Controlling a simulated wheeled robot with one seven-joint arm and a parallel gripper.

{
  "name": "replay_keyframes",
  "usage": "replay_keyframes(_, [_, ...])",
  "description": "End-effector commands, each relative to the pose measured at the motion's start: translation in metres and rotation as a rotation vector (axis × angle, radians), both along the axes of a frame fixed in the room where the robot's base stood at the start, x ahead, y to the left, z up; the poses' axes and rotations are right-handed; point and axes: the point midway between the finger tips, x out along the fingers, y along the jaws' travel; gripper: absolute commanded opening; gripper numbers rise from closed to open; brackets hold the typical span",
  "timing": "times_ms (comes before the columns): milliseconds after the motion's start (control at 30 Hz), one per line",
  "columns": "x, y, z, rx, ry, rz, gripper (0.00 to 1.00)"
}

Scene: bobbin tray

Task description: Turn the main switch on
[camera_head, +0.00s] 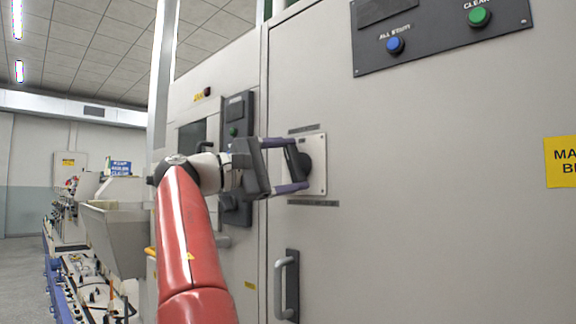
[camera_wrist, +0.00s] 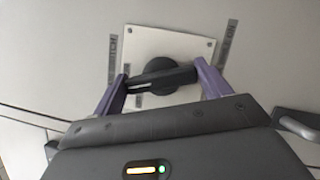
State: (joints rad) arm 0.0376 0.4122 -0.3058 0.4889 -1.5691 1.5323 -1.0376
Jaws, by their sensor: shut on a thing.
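The main switch (camera_wrist: 160,76) is a black rotary knob with a bar handle on a pale square plate (camera_wrist: 190,44), fixed to the grey cabinet door. In the head view the switch (camera_head: 304,160) is partly hidden by my gripper (camera_head: 291,164). In the wrist view my gripper (camera_wrist: 162,82) has one purple finger at each end of the bar handle and is shut on it. The bar lies nearly level across the wrist view, slightly tilted. Dark label strips sit on two sides of the plate; their lettering is too small to read.
A grey door handle (camera_head: 286,286) sticks out below the switch. A dark panel (camera_head: 440,30) with a blue button (camera_head: 395,45) and a green button (camera_head: 479,16) is above right. A yellow sign (camera_head: 562,162) is at the right. Machinery stands at the left.

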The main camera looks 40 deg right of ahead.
Motion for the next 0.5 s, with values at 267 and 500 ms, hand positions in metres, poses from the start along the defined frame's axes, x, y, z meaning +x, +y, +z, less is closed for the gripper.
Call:
replay_keyframes(267, [0.0003,0.0,-0.0003,0.0,-0.001,0.0,0.54])
replay_keyframes(500, [0.0002,0.0,-0.0003,0.0,-0.001,0.0,0.98])
